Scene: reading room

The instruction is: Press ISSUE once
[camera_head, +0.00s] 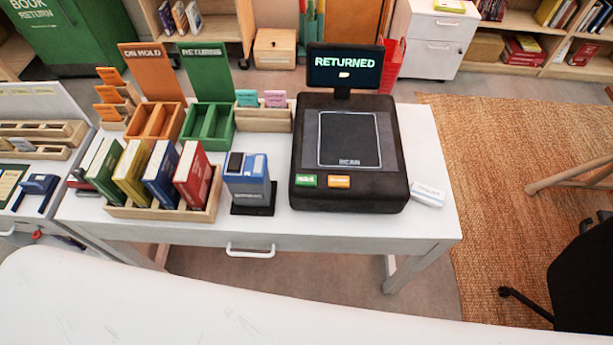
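A black scanning machine (307,138) stands on the right part of the white desk. Its flat pad (349,138) is bare and marked SCAN. On its front edge are a green button (306,180) and, to the right, an orange button (339,181). Their labels are too small to read surely, so I cannot tell which is ISSUE. The screen (344,69) behind the pad reads RETURNED in green, with a small mark below. Neither of my grippers shows in the head view.
Left of the machine stand a blue device (247,178), a wooden rack (160,212) of several books, and orange (155,120) and green (207,123) trays. A small white object (428,194) lies to the right.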

